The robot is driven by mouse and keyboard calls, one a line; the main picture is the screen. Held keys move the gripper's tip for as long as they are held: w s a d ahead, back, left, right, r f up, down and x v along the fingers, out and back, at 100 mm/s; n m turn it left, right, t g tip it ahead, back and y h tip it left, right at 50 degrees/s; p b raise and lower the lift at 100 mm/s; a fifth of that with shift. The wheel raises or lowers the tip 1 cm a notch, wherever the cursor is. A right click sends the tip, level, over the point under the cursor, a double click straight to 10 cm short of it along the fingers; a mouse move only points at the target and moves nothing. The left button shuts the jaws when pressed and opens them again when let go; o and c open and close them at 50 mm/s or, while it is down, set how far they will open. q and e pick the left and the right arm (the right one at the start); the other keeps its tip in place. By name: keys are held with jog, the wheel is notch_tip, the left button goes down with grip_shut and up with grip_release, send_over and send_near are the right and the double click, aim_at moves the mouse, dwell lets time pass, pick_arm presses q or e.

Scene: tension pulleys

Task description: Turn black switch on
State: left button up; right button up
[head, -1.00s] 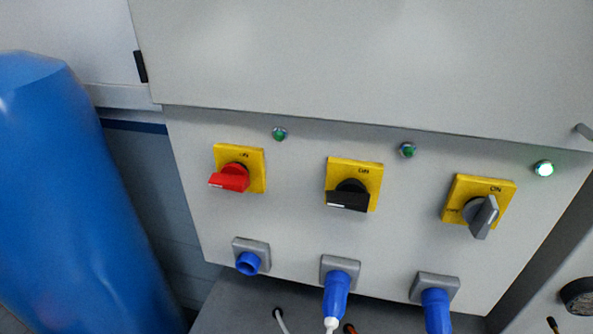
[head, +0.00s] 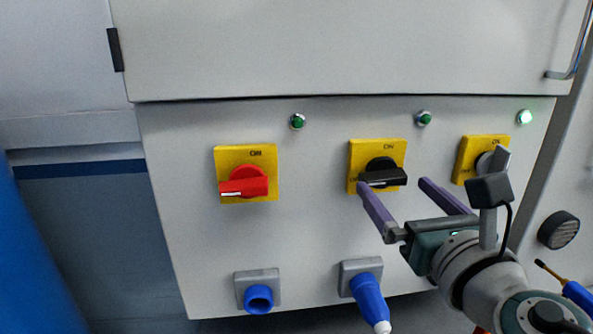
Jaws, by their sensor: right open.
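The black switch (head: 385,177) sits on a yellow plate (head: 395,146) marked ON, in the middle of the grey panel. Its handle lies about horizontal, not pointing up at the ON mark. My right gripper (head: 393,186) is open and empty, reaching in from the lower right. Its two purple fingers appear on either side of the handle: one tip overlaps the handle's left end, the other is just past its right end. I cannot tell whether they touch it. The green lamp (head: 424,118) above the black switch looks unlit. My left gripper is not in view.
A red switch (head: 245,183) is to the left, under an unlit lamp (head: 297,121). A grey switch (head: 492,161), partly behind my right arm, is to the right near a lit lamp (head: 524,117). Blue plugs or sockets (head: 369,298) are below. A blue cylinder (head: 35,270) stands at left.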

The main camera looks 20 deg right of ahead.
aim_at(388, 179)
jog(key=shift+x, duration=1.75)
jog(key=shift+c, duration=0.7)
jog(key=c, duration=0.9)
jog(key=shift+c, duration=0.2)
